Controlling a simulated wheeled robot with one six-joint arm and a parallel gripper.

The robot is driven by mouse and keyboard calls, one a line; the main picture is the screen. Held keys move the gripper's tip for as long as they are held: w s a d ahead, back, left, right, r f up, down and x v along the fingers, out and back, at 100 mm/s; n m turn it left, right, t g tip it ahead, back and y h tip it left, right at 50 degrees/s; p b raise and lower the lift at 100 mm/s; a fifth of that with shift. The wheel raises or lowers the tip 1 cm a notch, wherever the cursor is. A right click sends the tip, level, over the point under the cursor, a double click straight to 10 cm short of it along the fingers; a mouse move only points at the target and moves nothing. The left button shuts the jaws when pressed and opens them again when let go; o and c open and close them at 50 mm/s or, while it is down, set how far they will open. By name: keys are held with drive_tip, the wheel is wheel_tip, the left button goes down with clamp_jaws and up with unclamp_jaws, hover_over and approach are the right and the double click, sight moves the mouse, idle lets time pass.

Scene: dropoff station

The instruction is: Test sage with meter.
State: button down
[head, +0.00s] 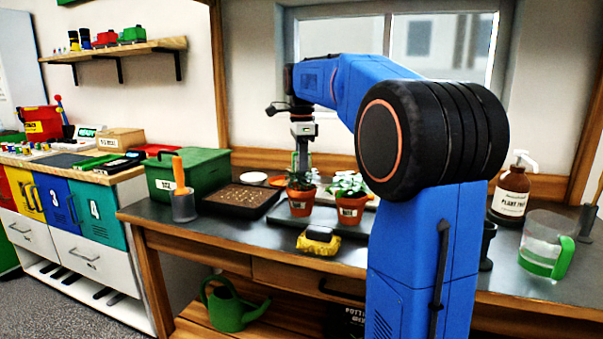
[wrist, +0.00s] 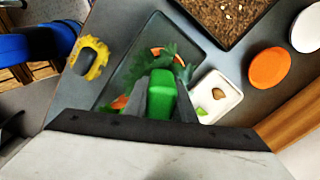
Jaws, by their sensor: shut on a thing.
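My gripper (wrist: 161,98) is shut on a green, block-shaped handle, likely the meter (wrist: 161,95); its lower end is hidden. In the head view my gripper (head: 302,150) points down above the left potted plant (head: 299,200). A second potted plant (head: 350,204) stands to its right. Both are terracotta pots with white labels too small to read, so I cannot tell which is sage. In the wrist view, leaves and parts of an orange pot (wrist: 120,102) show around the held meter. I cannot tell whether the meter touches soil.
The pots stand on a dark tray (wrist: 120,75). A yellow and black object (head: 318,240) lies in front. A seed tray (head: 240,198), green box (head: 190,172) and tool cup (head: 183,206) are left. A white dish (wrist: 230,104) and orange saucer (wrist: 269,68) lie nearby. A jug (head: 548,243) stands right.

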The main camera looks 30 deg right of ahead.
drive_tip(key=c, duration=1.4)
unclamp_jaws()
wheel_tip(320, 180, up, 17)
drive_tip(key=shift+r, duration=0.2)
drive_tip(key=s+a+f+n+t, duration=0.1)
drive_tip(key=s+a+f+n, duration=0.4)
drive_tip(key=s+f, duration=0.5)
drive_tip(key=s+a+f+n+t, duration=0.2)
drive_tip(key=s+a+f+n, duration=0.3)
drive_tip(key=s+f+n, duration=0.5)
drive_tip(key=s+a+f+n+t, duration=0.1)
drive_tip(key=s+a+f+n, duration=0.4)
drive_tip(key=s+f, duration=0.5)
wheel_tip(320, 180, down, 10)
drive_tip(key=shift+a+r+n+t, duration=0.2)
drive_tip(key=shift+a+n+t, duration=0.2)
drive_tip(key=shift+n, duration=0.8)
